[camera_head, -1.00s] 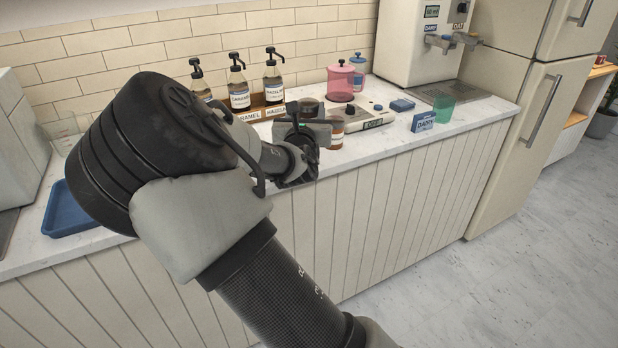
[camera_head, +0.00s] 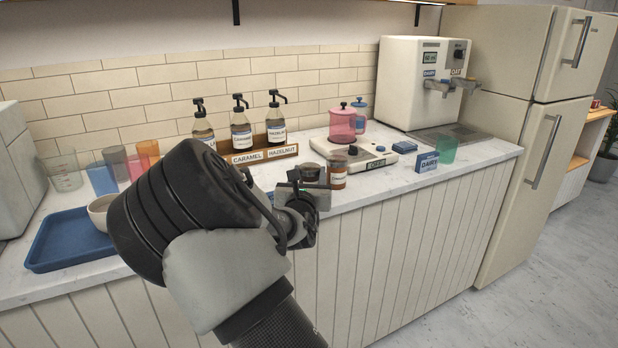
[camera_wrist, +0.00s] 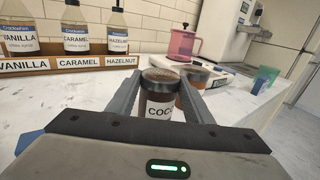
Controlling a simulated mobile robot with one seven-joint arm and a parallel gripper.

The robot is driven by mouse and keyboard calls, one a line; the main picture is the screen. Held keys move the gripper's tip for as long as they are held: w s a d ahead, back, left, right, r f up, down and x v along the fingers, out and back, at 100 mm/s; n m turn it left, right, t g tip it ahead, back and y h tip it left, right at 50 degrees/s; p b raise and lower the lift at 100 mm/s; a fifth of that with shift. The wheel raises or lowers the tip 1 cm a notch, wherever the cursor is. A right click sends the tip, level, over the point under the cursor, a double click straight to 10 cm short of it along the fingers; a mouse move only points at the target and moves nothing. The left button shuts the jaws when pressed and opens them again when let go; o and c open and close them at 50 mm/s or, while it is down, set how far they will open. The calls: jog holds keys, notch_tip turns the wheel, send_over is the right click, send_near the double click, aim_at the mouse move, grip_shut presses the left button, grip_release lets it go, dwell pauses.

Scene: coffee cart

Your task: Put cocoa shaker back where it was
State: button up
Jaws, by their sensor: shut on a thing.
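The cocoa shaker (camera_wrist: 160,102) is a brown jar with a dark lid and a white label reading "COCO". It is upright between the two fingers of my gripper (camera_wrist: 162,98) in the wrist view, and the fingers are shut on it. Its base is hidden, so I cannot tell whether it touches the counter. In the head view my gripper (camera_head: 310,188) is over the counter's front part. It hides most of the shaker, and only the dark top (camera_head: 312,171) shows. A similar amber jar (camera_head: 337,174) with a label stands just right of it.
A white scale (camera_head: 378,158) with a pink pitcher (camera_head: 342,124) is behind. A syrup rack (camera_head: 244,156) stands back left. A blue DAIRY sign (camera_head: 427,162) and green cup (camera_head: 447,150) are right. A blue tray (camera_head: 62,252) and bowl (camera_head: 100,210) are left.

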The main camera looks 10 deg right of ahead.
jog(key=shift+r, duration=0.1)
jog(key=o, duration=1.1)
